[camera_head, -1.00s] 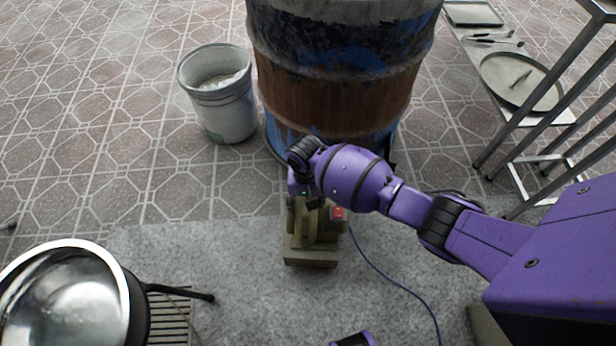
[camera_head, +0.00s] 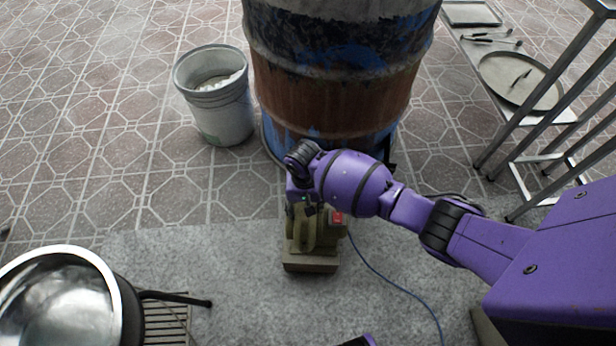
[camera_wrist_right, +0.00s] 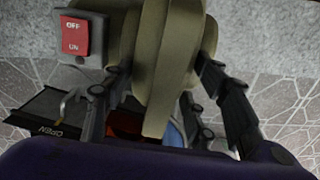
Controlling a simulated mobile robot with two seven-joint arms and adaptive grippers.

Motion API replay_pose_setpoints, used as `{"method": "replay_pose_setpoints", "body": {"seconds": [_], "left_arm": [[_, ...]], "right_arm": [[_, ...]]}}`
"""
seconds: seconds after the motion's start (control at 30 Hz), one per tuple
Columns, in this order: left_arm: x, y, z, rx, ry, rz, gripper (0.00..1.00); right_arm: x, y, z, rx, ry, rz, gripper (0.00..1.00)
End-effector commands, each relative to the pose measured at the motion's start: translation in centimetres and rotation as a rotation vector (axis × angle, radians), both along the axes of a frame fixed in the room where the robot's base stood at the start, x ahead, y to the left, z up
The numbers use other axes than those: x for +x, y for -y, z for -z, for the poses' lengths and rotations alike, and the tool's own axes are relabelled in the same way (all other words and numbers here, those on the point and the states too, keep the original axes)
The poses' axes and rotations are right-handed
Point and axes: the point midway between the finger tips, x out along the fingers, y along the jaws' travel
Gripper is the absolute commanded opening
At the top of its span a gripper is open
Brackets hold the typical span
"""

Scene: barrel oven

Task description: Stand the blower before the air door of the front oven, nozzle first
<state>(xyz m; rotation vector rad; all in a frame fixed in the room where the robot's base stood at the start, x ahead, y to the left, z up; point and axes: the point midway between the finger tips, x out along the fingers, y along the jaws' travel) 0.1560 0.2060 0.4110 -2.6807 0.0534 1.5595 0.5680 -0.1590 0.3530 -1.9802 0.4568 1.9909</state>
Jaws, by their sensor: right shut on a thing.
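The blower (camera_head: 312,240) is an olive-green machine on a flat base, standing upright on the grey slab in front of the barrel oven (camera_head: 325,85). Its red switch (camera_wrist_right: 75,36) shows large in the right wrist view, and a blue cable runs from it. My right gripper (camera_wrist_right: 165,85) is shut on the blower, with fingers on both sides of its green body. In the head view my purple right wrist hides the blower's top and far side. The nozzle and the air door are hidden there. A dark plate marked OPEN (camera_wrist_right: 50,130) shows in the wrist view. My left gripper is not clearly in view.
A white bucket (camera_head: 222,105) stands left of the barrel. A steel bowl (camera_head: 62,300) sits at the lower left by a rack with a dark handle. A metal stand and low shelf with a round tray (camera_head: 519,80) are at the right. The slab left of the blower is clear.

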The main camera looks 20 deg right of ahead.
Motion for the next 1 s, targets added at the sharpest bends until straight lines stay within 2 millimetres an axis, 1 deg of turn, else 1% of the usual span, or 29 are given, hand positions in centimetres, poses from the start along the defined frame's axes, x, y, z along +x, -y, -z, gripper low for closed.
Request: {"method": "replay_pose_setpoints", "body": {"seconds": [0.03, 0.53, 0.73, 0.77, 0.9, 0.93, 1.0], "left_arm": [[0.0, 0.0, 0.0, -0.001, 0.0, -0.003, 0.0], [0.0, 0.2, 0.3, -0.003, -0.002, -0.008, 0.0], [-0.1, 0.0, 0.3, 0.0, -0.003, 0.0, 0.0], [-0.1, 0.0, 0.3, 0.0, -0.003, 0.001, 0.0], [-0.1, -0.1, 0.3, 0.003, -0.003, 0.007, 0.0], [-0.1, -0.1, 0.3, 0.003, -0.003, 0.007, 0.0], [-0.1, -0.1, 0.3, 0.003, -0.003, 0.007, 0.0]], "right_arm": [[0.8, -0.2, -0.6, 0.004, 0.014, -0.001, 0.0], [0.8, -0.2, 0.3, 0.004, 0.014, -0.001, 0.0], [0.8, -0.2, 0.3, 0.004, 0.015, -0.002, 0.0], [0.8, -0.2, 0.3, 0.004, 0.015, -0.002, 0.54], [0.6, -0.2, 0.4, 0.003, 0.012, -0.002, 0.72], [0.6, -0.2, 0.5, 0.003, 0.011, -0.001, 0.75], [0.5, -0.1, 0.6, 0.002, 0.009, -0.001, 0.75]]}}
